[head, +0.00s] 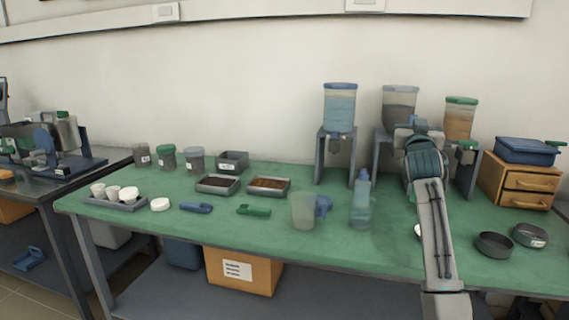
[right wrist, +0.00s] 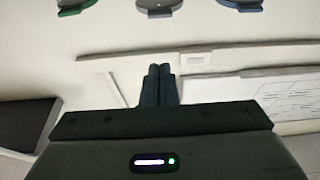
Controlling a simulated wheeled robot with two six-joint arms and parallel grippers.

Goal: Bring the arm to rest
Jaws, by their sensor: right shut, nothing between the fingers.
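My right arm reaches up from the lower right of the head view, over the green table (head: 245,223). Its wrist end is in front of the middle and right dispensers. My right gripper (right wrist: 158,84) shows in the right wrist view with its two dark fingers together and nothing between them. Behind it are the pale wall and a rail. In the head view the fingers are largely hidden by the wrist. My left gripper is not in view.
Three dispensers, blue-lidded (head: 340,108), grey (head: 400,95) and green-lidded (head: 460,118), stand at the back. Dark round dishes (head: 494,245) and a wooden drawer box (head: 517,182) lie right.

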